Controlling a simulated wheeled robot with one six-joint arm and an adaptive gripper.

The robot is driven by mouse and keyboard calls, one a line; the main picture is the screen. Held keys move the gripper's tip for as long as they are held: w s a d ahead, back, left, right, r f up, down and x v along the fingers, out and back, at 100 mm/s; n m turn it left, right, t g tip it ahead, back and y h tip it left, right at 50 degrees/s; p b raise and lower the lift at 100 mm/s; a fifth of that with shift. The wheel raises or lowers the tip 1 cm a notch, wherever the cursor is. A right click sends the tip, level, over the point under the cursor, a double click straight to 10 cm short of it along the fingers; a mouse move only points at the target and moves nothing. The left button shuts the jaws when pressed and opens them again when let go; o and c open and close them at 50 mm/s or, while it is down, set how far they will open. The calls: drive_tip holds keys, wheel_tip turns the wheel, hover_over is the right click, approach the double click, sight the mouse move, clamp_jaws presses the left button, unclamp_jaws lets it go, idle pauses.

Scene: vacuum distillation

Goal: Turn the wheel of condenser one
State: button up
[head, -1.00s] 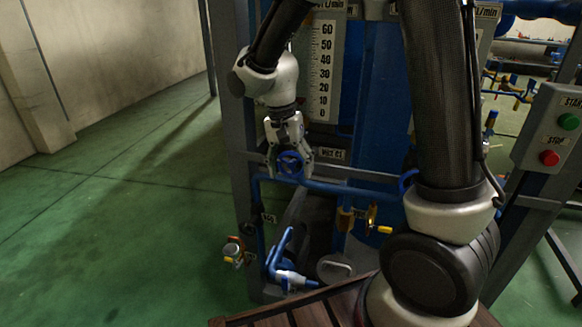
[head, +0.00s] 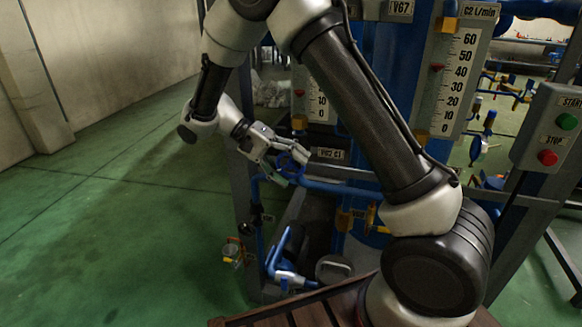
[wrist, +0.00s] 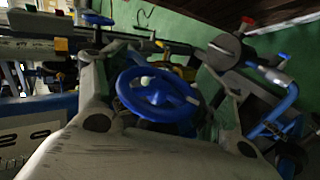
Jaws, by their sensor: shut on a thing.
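The gripper is shut on the wheel. The far side of the wheel is partly hidden in the head view.
Two flow scales (head: 460,85) stand behind my arm. A control box (head: 550,130) with green and red buttons is at right. Valves with yellow parts (head: 345,220) and a blue lever valve (head: 283,255) sit below the wheel. Green floor at left is clear.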

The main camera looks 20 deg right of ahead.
drive_tip(key=shift+g+h, duration=0.3)
drive_tip(key=shift+h, duration=0.2)
idle(0.3)
drive_tip(key=o, duration=1)
drive_tip(key=v, duration=1.2)
drive_tip(key=shift+w+a+f, duration=0.1)
drive_tip(key=shift+f, duration=0.1)
